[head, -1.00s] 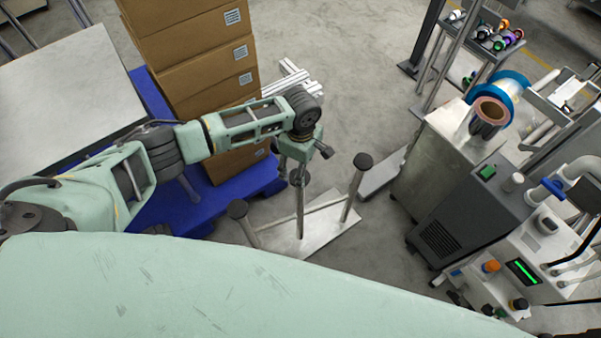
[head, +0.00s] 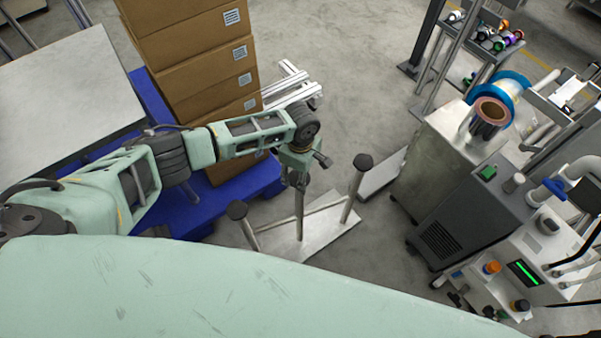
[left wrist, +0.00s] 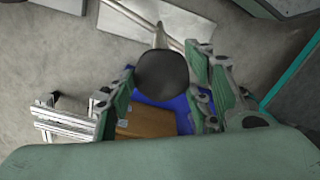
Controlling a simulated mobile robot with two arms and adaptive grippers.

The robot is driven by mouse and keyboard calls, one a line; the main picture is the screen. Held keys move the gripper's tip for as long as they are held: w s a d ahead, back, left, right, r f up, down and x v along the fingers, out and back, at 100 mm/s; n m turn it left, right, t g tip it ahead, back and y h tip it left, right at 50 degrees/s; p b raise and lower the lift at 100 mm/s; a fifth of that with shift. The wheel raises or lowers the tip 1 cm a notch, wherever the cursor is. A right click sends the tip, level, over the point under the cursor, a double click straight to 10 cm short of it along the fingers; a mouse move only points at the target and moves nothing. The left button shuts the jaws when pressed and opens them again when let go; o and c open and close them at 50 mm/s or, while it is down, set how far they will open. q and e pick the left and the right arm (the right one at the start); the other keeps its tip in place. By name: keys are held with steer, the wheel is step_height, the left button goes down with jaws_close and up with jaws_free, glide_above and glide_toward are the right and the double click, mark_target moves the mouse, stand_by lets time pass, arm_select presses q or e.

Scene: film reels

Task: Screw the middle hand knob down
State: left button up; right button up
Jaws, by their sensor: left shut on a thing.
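A metal stand has a flat base plate (head: 328,235) and three posts topped with dark round knobs. The left knob (head: 237,210) and the right knob (head: 363,161) show clearly in the head view. My left gripper (head: 299,180) is over the top of the middle post (head: 299,215) and hides its knob there. In the left wrist view the dark middle hand knob (left wrist: 162,76) sits between the fingers of my left gripper (left wrist: 165,85), which is shut on it. My right gripper is not in view.
Stacked cardboard boxes (head: 200,85) stand on a blue pallet (head: 225,198) behind my left arm. A grey machine (head: 470,200) with a reel is at the right.

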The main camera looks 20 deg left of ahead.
arm_select(q)
steer(key=shift+c, duration=1.4)
steer(key=shift+d+r+p, duration=0.1)
steer(key=shift+r+p, duration=0.1)
steer(key=shift+p, duration=0.5)
steer(key=m+p, duration=0.1)
steer(key=p, duration=0.1)
steer(key=m+p, duration=0.1)
steer(key=p, duration=0.2)
steer(key=shift+s+d+r+m, duration=0.1)
steer(key=shift+s+r+m, duration=0.05)
steer(key=shift+m, duration=0.15)
steer(key=shift+f+m+p, duration=0.2)
steer(key=shift+m+p, duration=0.45)
steer(key=shift+m, duration=0.25)
steer(key=m, duration=0.3)
steer(key=shift+f+m+p, duration=0.1)
steer(key=shift+m+p, duration=0.2)
steer(key=shift+m, duration=0.1)
steer(key=m, duration=0.4)
steer(key=shift+p, duration=0.35)
steer(key=m, duration=0.5)
steer(key=shift+w, duration=0.2)
steer(key=shift+m, duration=1.8)
steer(key=shift+a, duration=0.2)
